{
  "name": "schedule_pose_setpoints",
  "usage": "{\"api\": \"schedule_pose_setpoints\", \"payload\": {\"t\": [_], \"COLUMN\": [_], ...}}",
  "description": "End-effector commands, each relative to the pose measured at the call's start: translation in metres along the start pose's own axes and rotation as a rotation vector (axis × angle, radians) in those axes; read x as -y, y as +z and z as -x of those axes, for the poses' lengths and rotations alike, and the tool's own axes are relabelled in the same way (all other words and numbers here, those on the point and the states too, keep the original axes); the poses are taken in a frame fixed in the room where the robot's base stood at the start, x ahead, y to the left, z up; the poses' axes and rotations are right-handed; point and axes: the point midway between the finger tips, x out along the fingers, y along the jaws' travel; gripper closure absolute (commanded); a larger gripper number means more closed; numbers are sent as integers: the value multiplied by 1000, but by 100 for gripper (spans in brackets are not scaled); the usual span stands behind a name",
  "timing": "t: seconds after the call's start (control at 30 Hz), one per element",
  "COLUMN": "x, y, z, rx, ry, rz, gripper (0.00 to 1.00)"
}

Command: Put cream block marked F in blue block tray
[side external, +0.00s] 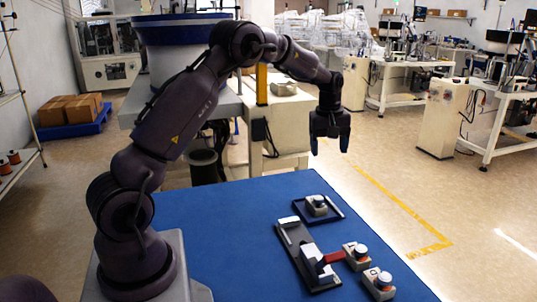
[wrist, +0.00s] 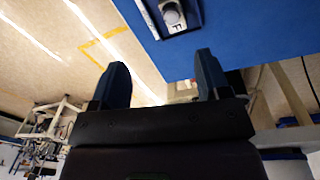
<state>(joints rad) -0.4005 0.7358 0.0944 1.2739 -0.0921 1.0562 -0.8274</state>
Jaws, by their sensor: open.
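A cream block with a grey round knob (side external: 318,203) sits inside a small dark blue tray (side external: 337,209) at the back of the blue table. In the wrist view this cream block (wrist: 172,16) shows a letter that reads as F, and the tray rim (wrist: 196,14) is around it, partly cut off by the top edge. My gripper (side external: 330,150) is open and empty, raised well above the table beyond its back edge, apart from the block. Its two fingers (wrist: 161,65) stand wide apart in the wrist view.
A dark board (side external: 293,243) with a white bar, a pale clamp-like block and a red handle (side external: 334,257) lies in front of the tray. Two more cream knobbed blocks (side external: 356,254) (side external: 379,283) stand to its right. The left of the blue table (side external: 215,225) is clear.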

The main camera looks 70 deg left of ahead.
Motion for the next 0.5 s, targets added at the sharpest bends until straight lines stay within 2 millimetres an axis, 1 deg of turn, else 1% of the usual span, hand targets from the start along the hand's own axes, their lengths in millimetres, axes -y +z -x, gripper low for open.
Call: {"api": "schedule_pose_setpoints", "payload": {"t": [0.03,0.1,0.17,0.2,0.27,0.3,0.33,0.4,0.47,0.5], "x": [0,4,12,18,29,38,46,65,83,96], "y": [20,47,70,86,110,125,137,163,185,198], "z": [29,61,85,100,120,131,139,154,164,168], "rx": [-13,-31,-47,-58,-76,-90,-101,-127,-153,-170], "ry": [28,59,85,101,126,142,154,179,201,215], "rz": [-75,-185,-280,-344,-439,-503,-551,-663,-760,-824], "gripper": [30,30,30,30,30,30,30,30,30,30]}}
